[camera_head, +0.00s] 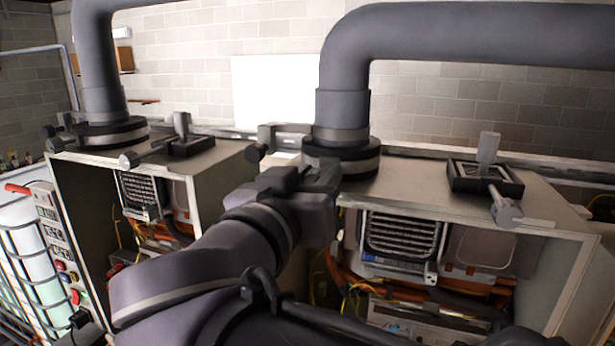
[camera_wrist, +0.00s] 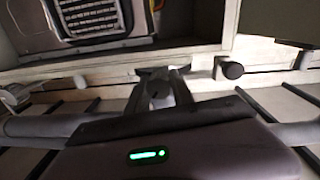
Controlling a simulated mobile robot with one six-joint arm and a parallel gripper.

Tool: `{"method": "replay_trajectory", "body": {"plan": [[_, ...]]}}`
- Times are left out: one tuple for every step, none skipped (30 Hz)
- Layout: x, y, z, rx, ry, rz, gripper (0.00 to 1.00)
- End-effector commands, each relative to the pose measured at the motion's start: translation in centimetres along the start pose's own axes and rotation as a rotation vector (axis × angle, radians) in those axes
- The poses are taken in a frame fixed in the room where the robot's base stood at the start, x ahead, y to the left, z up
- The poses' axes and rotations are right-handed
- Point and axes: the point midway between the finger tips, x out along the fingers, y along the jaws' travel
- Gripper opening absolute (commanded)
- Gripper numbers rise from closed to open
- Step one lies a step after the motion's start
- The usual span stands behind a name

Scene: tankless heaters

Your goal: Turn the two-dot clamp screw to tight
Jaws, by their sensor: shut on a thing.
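My gripper (camera_head: 318,178) is at the front of the right heater's pipe collar (camera_head: 342,160), above the open cabinet. In the wrist view my gripper (camera_wrist: 165,82) is shut on a small grey piece that looks like a clamp screw (camera_wrist: 160,92). The fingers hide most of it, and the head view does not show it. I cannot make out any dot marks, so I cannot tell whether it is the two-dot screw. A dark round knob (camera_head: 255,152) sticks out left of the collar.
A handle with a round end (camera_head: 505,210) juts from the right heater's top edge. The left heater (camera_head: 128,160) has a similar knob. Large grey pipes (camera_head: 345,85) rise behind my gripper. Both cabinets are open in front, with cables and hoses inside.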

Motion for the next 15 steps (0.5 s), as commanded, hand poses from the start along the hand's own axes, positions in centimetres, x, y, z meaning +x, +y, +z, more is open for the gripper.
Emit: {"method": "replay_trajectory", "body": {"plan": [[0.02, 0.01, 0.04, 0.005, 0.000, 0.001, 0.00], [0.02, 0.00, 0.15, 0.023, -0.001, 0.001, 0.00], [0.02, 0.00, 0.39, 0.074, -0.002, 0.001, 0.00], [0.03, 0.00, 0.55, 0.127, -0.003, 0.000, 0.00], [0.03, 0.01, 0.64, 0.185, -0.006, 0.000, 0.00], [0.03, 0.03, 0.68, 0.257, -0.009, 0.000, 0.00], [0.03, 0.05, 0.63, 0.305, -0.011, 0.000, 0.00], [0.04, 0.07, 0.57, 0.344, -0.012, 0.000, 0.00], [0.04, 0.09, 0.42, 0.383, -0.014, -0.001, 0.00], [0.04, 0.11, 0.31, 0.401, -0.015, -0.001, 0.00], [0.04, 0.12, 0.21, 0.411, -0.016, -0.001, 0.00], [0.04, 0.13, 0.11, 0.414, -0.017, -0.001, 0.00], [0.04, 0.13, 0.06, 0.414, -0.017, -0.001, 0.00], [0.04, 0.13, 0.03, 0.413, -0.017, -0.001, 0.00], [0.04, 0.13, 0.03, 0.412, -0.017, -0.001, 0.00]]}}
